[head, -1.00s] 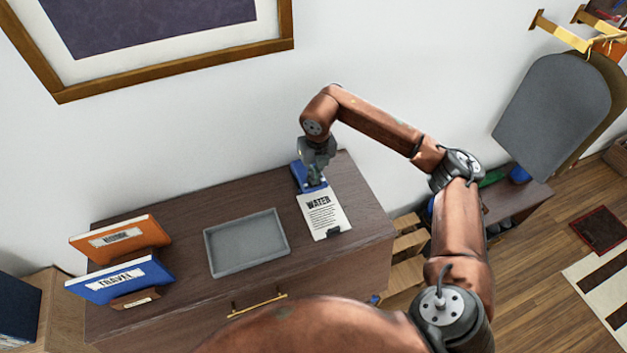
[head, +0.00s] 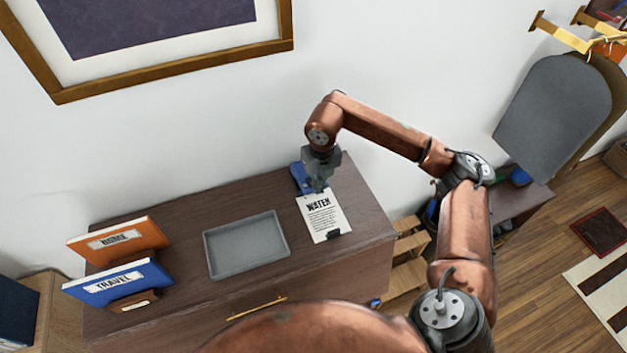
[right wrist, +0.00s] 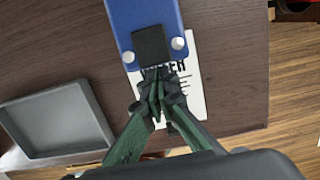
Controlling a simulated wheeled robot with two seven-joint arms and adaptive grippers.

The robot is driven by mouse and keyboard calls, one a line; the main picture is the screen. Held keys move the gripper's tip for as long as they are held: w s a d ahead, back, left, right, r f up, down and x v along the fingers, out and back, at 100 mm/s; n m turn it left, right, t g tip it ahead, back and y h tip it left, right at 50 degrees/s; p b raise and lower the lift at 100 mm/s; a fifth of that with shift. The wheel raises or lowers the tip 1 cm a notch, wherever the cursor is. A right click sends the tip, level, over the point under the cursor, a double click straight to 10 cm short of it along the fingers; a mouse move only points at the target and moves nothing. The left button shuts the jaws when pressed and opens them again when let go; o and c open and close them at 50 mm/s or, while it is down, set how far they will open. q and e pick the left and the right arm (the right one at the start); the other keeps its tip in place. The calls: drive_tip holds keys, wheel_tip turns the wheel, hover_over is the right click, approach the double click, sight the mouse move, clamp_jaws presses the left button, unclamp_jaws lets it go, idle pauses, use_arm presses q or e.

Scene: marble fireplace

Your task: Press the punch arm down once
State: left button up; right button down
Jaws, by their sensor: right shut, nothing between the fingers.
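The blue punch (head: 299,176) stands on the dark wooden cabinet near the wall. It also shows at the top of the right wrist view (right wrist: 143,14), with a black block (right wrist: 152,46) between two silver round ends. A white sheet headed with large black letters (head: 322,218) lies at its front edge. My right gripper (head: 318,187) is shut and empty, pointing down over the punch's front. In the right wrist view its closed fingertips (right wrist: 157,77) are at the black block's lower edge; whether they touch it I cannot tell. The gripper partly hides the punch in the head view.
A grey tray (head: 245,268) lies left of the sheet. An orange binder (head: 120,240) and a blue binder (head: 118,283) stand at the cabinet's left end. A small dark clip (head: 333,235) is at the sheet's lower edge. The white wall rises close behind.

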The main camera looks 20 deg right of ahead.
wheel_tip(320, 180, up, 12)
drive_tip(key=s, duration=0.1)
drive_tip(key=shift+f, duration=0.25)
idle(0.8)
